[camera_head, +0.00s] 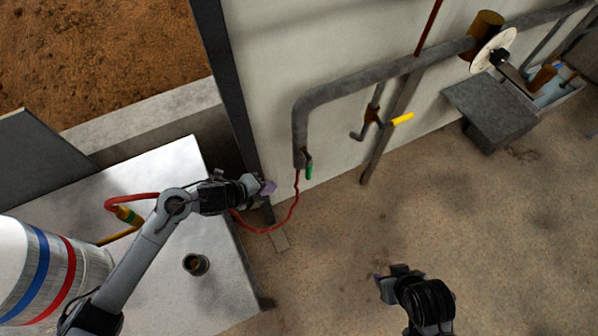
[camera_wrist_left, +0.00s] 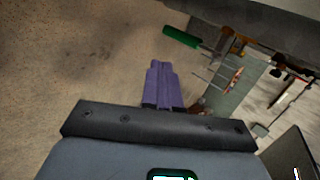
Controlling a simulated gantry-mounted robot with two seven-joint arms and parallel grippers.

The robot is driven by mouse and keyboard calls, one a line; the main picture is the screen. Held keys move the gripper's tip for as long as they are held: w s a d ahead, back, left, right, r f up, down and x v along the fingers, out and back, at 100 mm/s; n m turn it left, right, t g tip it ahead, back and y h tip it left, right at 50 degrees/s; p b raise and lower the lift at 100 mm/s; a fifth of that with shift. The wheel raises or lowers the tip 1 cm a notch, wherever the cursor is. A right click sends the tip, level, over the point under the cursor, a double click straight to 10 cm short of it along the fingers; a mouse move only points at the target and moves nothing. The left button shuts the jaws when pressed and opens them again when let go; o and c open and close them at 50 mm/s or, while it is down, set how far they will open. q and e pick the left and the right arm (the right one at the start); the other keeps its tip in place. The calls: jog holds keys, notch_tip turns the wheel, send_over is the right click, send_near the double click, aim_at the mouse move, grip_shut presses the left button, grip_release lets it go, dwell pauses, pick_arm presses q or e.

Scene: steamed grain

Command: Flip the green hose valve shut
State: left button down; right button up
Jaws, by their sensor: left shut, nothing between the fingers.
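The green hose valve handle (camera_head: 308,172) sits at the lower end of the grey wall pipe (camera_head: 299,130). It points down beside the outlet where the red hose (camera_head: 295,205) hangs. In the left wrist view the green handle (camera_wrist_left: 182,37) shows near the top, beyond the fingertips and apart from them. My left gripper (camera_head: 268,187) is a little left of the handle, near the dark wall post. Its purple fingers (camera_wrist_left: 162,80) are together and empty. My right gripper (camera_head: 386,283) is low over the floor, far from the valve; its finger opening is unclear.
A yellow-handled valve (camera_head: 402,118) is on the pipe branch to the right. A white table (camera_head: 150,270) with a dark cup (camera_head: 196,264) is under my left arm. A striped drum (camera_head: 40,265) stands at left. The floor (camera_head: 340,230) between the grippers is clear.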

aim_at(309, 168)
pick_arm(q)
jog(key=w+d+r+b+x, duration=0.1)
jog(key=r+b+x, duration=0.1)
jog(key=x, duration=1.1)
jog(key=shift+d+b, duration=0.2)
jog(key=shift+b, duration=0.3)
jog(key=shift+w, duration=0.1)
